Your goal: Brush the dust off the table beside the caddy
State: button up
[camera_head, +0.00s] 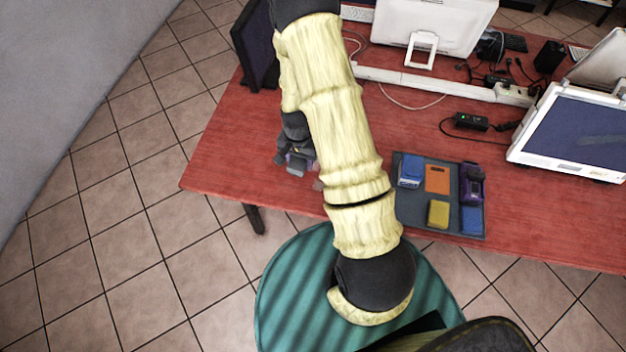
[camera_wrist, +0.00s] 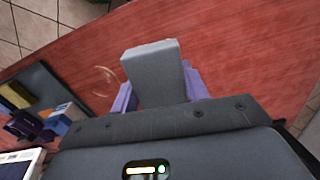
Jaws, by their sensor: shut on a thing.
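My gripper (camera_head: 298,160) is over the red table (camera_head: 225,150), left of the caddy. In the wrist view its two purple fingers (camera_wrist: 160,92) are shut on a grey block-like thing (camera_wrist: 152,68), which I take for the brush; no bristles show. I cannot tell if it touches the table. The caddy (camera_head: 410,215) is a dark grey tray with coloured blocks. It also shows at the left of the wrist view (camera_wrist: 42,88). A faint pale, ring-like patch (camera_wrist: 104,78), perhaps dust, lies between the caddy and the held thing. My arm hides part of the table.
The caddy holds blue, orange, yellow and purple things. White monitors (camera_head: 425,25) stand at the back, and a white-framed screen (camera_head: 575,130) at the right. Cables and a black adapter (camera_head: 470,121) lie behind the caddy.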

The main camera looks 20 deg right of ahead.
jog(key=s+d+f+m+b, duration=0.2)
jog(key=d+f+m+b, duration=0.1)
jog(key=m, duration=0.4)
jog(key=shift+s+f+m+b, duration=0.3)
jog(key=shift+f+b, duration=0.4)
jog(key=shift+f, duration=0.25)
